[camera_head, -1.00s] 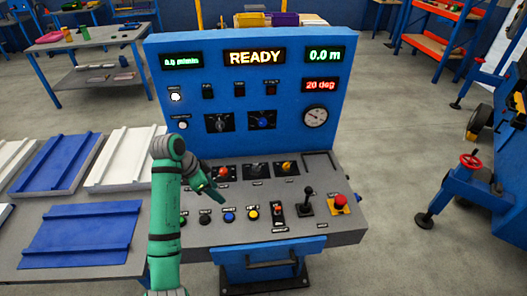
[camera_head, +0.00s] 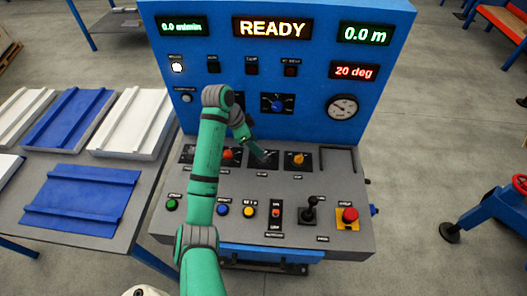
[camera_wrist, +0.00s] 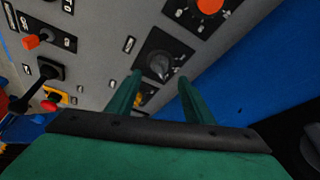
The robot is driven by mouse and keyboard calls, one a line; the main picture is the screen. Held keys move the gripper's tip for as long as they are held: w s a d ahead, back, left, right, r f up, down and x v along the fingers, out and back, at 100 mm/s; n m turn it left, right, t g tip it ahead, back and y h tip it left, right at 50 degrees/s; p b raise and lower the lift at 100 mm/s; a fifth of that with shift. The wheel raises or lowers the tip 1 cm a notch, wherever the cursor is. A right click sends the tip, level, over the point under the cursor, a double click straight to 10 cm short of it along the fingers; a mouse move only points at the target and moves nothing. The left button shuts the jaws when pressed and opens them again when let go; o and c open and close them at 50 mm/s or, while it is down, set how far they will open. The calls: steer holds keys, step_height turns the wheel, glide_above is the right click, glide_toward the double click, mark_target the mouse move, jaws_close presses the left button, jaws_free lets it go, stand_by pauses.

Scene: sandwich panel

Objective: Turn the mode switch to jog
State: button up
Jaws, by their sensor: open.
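A black rotary knob on a dark square plate (camera_head: 272,165) sits in the middle of the desk's upper row, partly covered by my gripper. It shows in the wrist view (camera_wrist: 160,66), just beyond and between the fingertips. Its label is too small to read, so I cannot tell whether this is the mode switch or how it is set. My gripper (camera_head: 262,157) is open and points down at this knob; the fingers (camera_wrist: 159,80) stand apart with nothing gripped. I cannot tell whether they touch the knob.
A red knob (camera_head: 228,154) and an orange knob (camera_head: 298,160) flank the black one. Push buttons, a joystick (camera_head: 310,210) and a red mushroom button (camera_head: 350,215) lie nearer. The upright blue panel (camera_head: 310,128) rises behind, with a blue knob (camera_head: 277,104); my arm hides its neighbour.

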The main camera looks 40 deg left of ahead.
steer(key=x, duration=0.6)
steer(key=shift+s+a+f, duration=0.1)
steer(key=shift+a+f, duration=0.05)
steer(key=shift+f, duration=0.05)
steer(key=shift+w+d+f, duration=0.25)
steer(key=shift+d+f, duration=0.05)
steer(key=shift+d, duration=0.05)
